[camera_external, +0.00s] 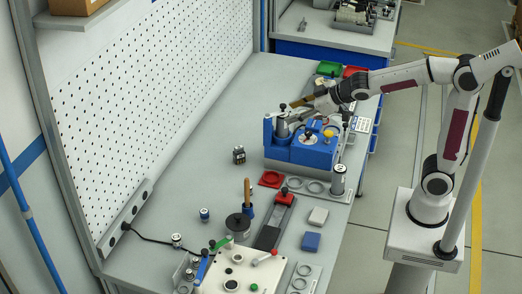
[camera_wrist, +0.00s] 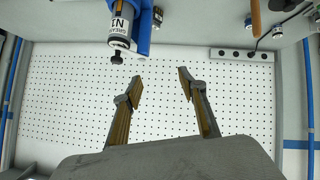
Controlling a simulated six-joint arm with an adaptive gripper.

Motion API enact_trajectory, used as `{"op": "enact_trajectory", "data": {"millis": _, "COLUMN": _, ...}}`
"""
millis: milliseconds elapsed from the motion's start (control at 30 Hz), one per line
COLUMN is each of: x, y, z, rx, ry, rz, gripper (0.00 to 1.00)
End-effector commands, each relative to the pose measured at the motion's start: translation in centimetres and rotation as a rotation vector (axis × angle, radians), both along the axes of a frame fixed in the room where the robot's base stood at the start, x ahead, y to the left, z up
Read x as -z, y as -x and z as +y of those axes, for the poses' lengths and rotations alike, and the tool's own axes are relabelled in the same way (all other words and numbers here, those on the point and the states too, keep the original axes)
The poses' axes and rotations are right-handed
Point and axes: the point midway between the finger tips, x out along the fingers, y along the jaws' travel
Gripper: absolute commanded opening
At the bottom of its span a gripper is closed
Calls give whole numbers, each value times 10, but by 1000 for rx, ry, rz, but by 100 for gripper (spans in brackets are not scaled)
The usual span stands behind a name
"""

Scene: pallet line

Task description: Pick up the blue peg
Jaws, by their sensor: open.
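My gripper (camera_external: 293,109) is open and empty, above the left part of a blue fixture (camera_external: 318,154). In the wrist view my gripper's two yellowish fingers (camera_wrist: 161,78) stand wide apart with only white perforated board behind them. I cannot make out a clear blue peg in either view. A labelled grey cylinder (camera_wrist: 121,24) shows at the top of the wrist view beside a blue part (camera_wrist: 143,28), beyond the left fingertip and outside the jaws. A small blue block (camera_external: 311,242) lies on the table, well apart from my gripper.
The perforated board (camera_external: 150,90) stands along the left side of the table. The table left of the fixture is mostly bare.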

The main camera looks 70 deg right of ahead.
Motion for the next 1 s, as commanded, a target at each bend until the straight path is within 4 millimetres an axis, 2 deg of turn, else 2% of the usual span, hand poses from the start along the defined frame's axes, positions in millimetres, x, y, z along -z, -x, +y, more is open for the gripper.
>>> {"op": "enact_trajectory", "data": {"millis": 33, "x": 2, "y": -13, "z": 3, "rx": -16, "ry": 4, "rz": -12, "gripper": 41}}
{"op": "enact_trajectory", "data": {"millis": 200, "x": 7, "y": -53, "z": 14, "rx": -77, "ry": 13, "rz": -60, "gripper": 41}}
{"op": "enact_trajectory", "data": {"millis": 500, "x": 25, "y": -116, "z": 43, "rx": -206, "ry": 7, "rz": -131, "gripper": 41}}
{"op": "enact_trajectory", "data": {"millis": 800, "x": 58, "y": -165, "z": 81, "rx": -356, "ry": -26, "rz": -180, "gripper": 41}}
{"op": "enact_trajectory", "data": {"millis": 1000, "x": 86, "y": -188, "z": 109, "rx": -463, "ry": -67, "rz": -201, "gripper": 41}}
